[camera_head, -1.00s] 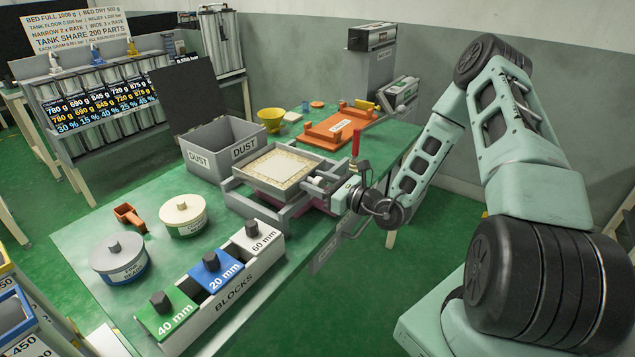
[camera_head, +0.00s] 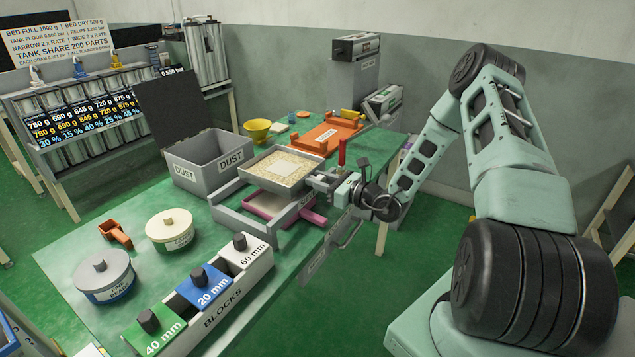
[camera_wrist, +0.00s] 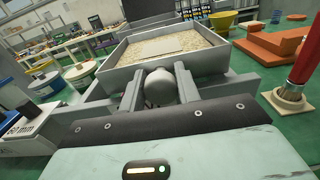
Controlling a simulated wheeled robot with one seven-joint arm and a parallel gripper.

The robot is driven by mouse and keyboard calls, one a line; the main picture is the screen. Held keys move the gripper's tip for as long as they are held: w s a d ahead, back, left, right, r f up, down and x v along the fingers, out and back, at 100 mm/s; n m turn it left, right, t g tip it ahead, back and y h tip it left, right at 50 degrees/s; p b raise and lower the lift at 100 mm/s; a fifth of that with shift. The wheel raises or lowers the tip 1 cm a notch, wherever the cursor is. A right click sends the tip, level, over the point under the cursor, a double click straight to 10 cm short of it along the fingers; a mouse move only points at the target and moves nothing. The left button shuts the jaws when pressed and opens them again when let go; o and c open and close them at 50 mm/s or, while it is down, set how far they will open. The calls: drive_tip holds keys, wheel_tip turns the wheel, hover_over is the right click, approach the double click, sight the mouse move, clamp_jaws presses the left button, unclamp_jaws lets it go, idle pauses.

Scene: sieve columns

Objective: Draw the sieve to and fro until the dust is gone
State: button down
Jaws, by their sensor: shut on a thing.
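The sieve (camera_head: 262,178) is a grey square tray with pale grains in it and a smoother pale patch in the middle. It sits on a grey frame (camera_head: 228,217), over a magenta pan (camera_head: 300,213). My gripper (camera_head: 322,182) is shut on the sieve's knob at its near right side. In the wrist view the round grey knob (camera_wrist: 160,87) sits between my two fingers, and the sieve (camera_wrist: 125,65) extends beyond. The open dust box (camera_head: 186,174), labelled DUST, stands behind and left of the sieve. Whether dust remains among the grains cannot be told.
A red-handled tool (camera_head: 342,153) stands upright close to my gripper. A yellow bowl (camera_head: 257,130) and an orange tray (camera_head: 325,139) lie behind. The blocks rack (camera_head: 222,304) and two lidded tins (camera_head: 104,278) stand in front and left.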

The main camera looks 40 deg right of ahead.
drive_tip(key=c, duration=1.1)
unclamp_jaws()
drive_tip(key=shift+o, duration=0.2)
drive_tip(key=shift+s, duration=0.1)
drive_tip(key=b+v, duration=0.2)
drive_tip(key=v, duration=1.5)
drive_tip(key=shift+s, duration=0.15)
